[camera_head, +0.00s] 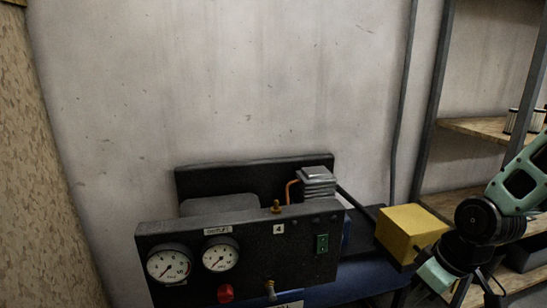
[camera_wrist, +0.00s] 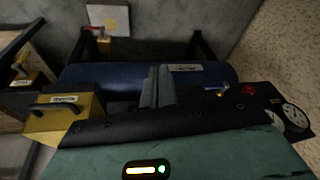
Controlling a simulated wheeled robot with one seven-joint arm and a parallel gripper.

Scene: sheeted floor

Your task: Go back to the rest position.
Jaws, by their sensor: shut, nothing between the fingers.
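My gripper (camera_wrist: 157,75) shows in the wrist view with its two fingers together and nothing between them. Behind the fingers is the blue tank (camera_wrist: 90,75) of a machine; I cannot tell how far away it is. In the head view my arm comes in from the right edge and bends down near the yellow box, and the fingertips are not clear there.
A yellow box (camera_head: 405,230) sits right of the panel, close to my arm; it also shows at left in the wrist view (camera_wrist: 62,117). A metal shelf with wooden boards (camera_head: 475,127) stands at right, behind my arm. The wall (camera_head: 220,80) above the machine is bare.

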